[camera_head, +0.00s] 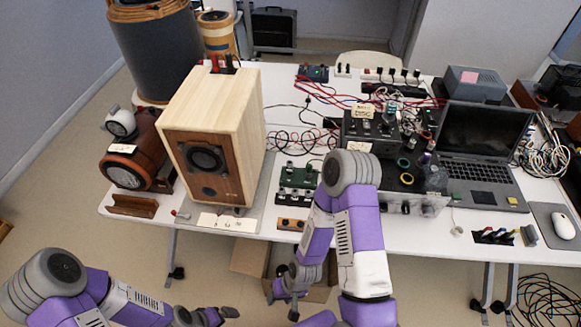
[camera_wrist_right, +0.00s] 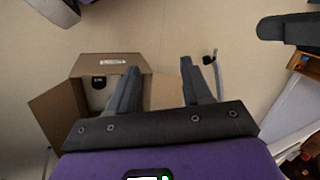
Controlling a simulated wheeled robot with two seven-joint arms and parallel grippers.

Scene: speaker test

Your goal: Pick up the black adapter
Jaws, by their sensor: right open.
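I cannot clearly pick out the black adapter. A small black block (camera_head: 330,122) lies on the table behind the amplifier, and black plugs (camera_head: 391,75) sit in the power strip at the back; either is too small to identify. A dark item (camera_wrist_right: 99,82) also shows in the open cardboard box in the right wrist view. My right gripper (camera_head: 283,303) is below the table's front edge, in front of the box. Its fingers are apart and empty in the right wrist view (camera_wrist_right: 160,68).
The white table (camera_head: 420,235) holds a wooden speaker (camera_head: 240,125), a cluttered amplifier (camera_head: 365,127), a laptop (camera_head: 485,140) and red cables. The cardboard box (camera_head: 249,257) stands on the floor under the table; it also shows in the right wrist view (camera_wrist_right: 110,66). Table legs flank it.

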